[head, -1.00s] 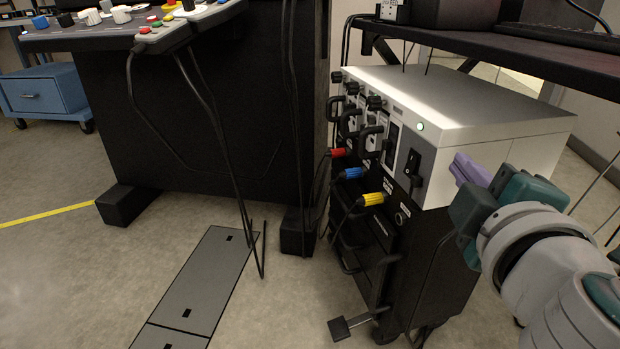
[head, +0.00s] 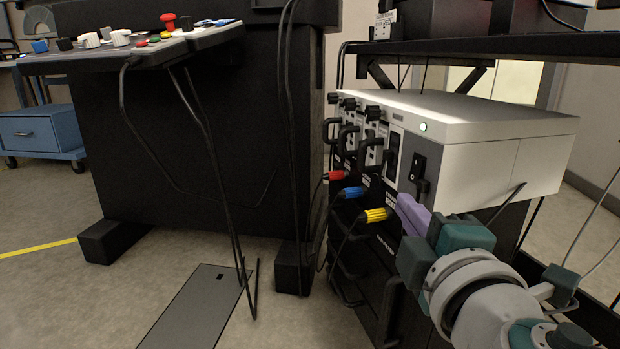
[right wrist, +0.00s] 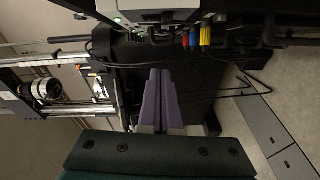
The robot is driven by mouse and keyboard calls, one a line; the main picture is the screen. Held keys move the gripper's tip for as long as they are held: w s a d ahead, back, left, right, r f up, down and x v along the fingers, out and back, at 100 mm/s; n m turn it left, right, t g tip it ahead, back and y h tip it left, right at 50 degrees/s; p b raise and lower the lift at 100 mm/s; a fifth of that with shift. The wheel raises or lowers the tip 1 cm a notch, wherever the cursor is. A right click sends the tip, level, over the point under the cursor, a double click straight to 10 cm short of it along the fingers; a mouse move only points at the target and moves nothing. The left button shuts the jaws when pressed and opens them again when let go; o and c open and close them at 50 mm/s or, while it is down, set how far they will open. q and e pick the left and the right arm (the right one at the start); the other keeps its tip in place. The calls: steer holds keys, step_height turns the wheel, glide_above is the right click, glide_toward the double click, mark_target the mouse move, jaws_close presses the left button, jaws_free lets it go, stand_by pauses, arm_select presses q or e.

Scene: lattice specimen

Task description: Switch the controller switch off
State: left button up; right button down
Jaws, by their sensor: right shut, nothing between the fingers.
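The controller (head: 490,125) is a white-topped cabinet with a dark front, on the right in the head view. The controller's front edge (right wrist: 135,17) shows at the top there. My left gripper is not in view.
Red (head: 337,175), blue (head: 354,192) and yellow (head: 377,215) plugs with black cables stick out left of my gripper. Black handles (head: 346,135) protrude from the front. A dark shelf (head: 480,50) overhangs behind. A control desk (head: 120,50) stands left; the floor between is partly clear.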

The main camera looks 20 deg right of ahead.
mark_target(414, 183)
steer(key=w+d+b, duration=0.1)
steer(key=w+d, duration=0.1)
steer(key=w+d+b, duration=0.1)
steer(key=w+d, duration=0.1)
steer(key=w, duration=0.1)
steer(key=w+d+b, duration=0.1)
steer(key=w+d, duration=0.2)
steer(key=shift+w+f, duration=0.1)
steer(key=shift+f, duration=0.2)
steer(key=shift+f, duration=0.1)
steer(key=shift+d+f+n+b, duration=0.4)
steer(key=shift+n+b, duration=0.1)
steer(key=shift+b, duration=0.15)
steer(key=shift+r, duration=0.3)
